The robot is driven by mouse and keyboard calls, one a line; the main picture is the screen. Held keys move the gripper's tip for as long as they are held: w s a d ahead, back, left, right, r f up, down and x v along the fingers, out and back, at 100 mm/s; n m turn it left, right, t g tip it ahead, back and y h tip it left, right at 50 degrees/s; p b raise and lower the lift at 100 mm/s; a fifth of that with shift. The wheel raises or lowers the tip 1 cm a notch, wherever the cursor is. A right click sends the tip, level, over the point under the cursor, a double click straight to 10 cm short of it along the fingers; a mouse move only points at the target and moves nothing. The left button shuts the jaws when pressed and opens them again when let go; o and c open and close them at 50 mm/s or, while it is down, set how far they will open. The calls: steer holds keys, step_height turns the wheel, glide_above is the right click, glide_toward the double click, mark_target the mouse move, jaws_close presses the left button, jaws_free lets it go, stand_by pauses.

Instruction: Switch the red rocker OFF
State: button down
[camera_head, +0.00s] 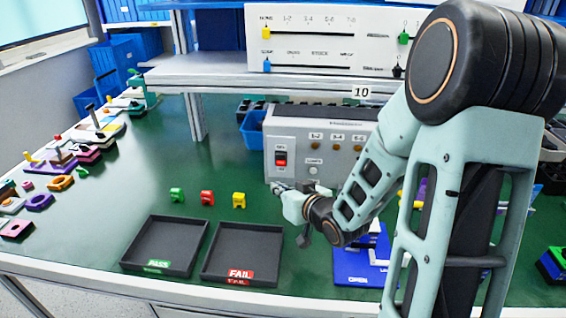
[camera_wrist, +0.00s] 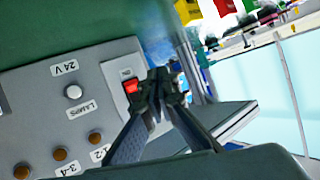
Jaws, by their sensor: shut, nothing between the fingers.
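The red rocker (camera_head: 281,158) is on the left end of the front of a grey control box (camera_head: 300,184). In the wrist view the red rocker (camera_wrist: 131,86) shows just left of my fingertips, which hide part of its surround. My gripper (camera_head: 277,187) is in front of the box's lower left, below the rocker in the head view. In the wrist view my gripper (camera_wrist: 161,82) is shut and empty, its dark fingertips together. I cannot tell whether the fingertips touch the switch.
The box also has a white button (camera_wrist: 73,92) and several brown knobs (camera_head: 315,146). A shelf (camera_head: 230,84) overhangs behind. Black PASS (camera_head: 152,270) and FAIL (camera_head: 225,278) trays lie in front, with small coloured blocks (camera_head: 207,198) behind them. The green bench at left-centre is clear.

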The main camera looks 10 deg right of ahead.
steer(key=shift+w, duration=0.1)
steer(key=p, duration=0.2)
glide_toward(277, 160)
steer(key=shift+s+a+f+x, duration=0.1)
steer(key=shift+a+x, duration=0.05)
steer(key=shift+x, duration=0.75)
steer(key=shift+s+a+f+x, duration=0.1)
steer(key=shift+x, duration=0.75)
steer(key=shift+s+a+f+x, duration=0.1)
steer(key=shift+a+f+x, duration=0.05)
steer(key=shift+x, duration=0.75)
steer(key=shift+w, duration=0.15)
steer(key=shift+w+d, duration=0.1)
steer(key=shift+w, duration=0.2)
steer(key=shift+w+d+r, duration=0.1)
steer(key=shift+w, duration=0.2)
steer(key=shift+s, duration=0.1)
steer(key=shift+s+a, duration=0.25)
steer(key=shift+s, duration=0.35)
steer(key=shift+s+a+f+b, duration=0.15)
steer(key=shift+s+a+b, duration=0.1)
steer(key=shift+s, duration=0.55)
steer(key=shift+s+a+f+b, duration=0.15)
steer(key=shift+s+a+b, duration=0.1)
steer(key=shift+s, duration=0.55)
steer(key=shift+s+a+f+b, duration=0.15)
steer(key=shift+s+a, duration=0.1)
steer(key=shift+s, duration=0.55)
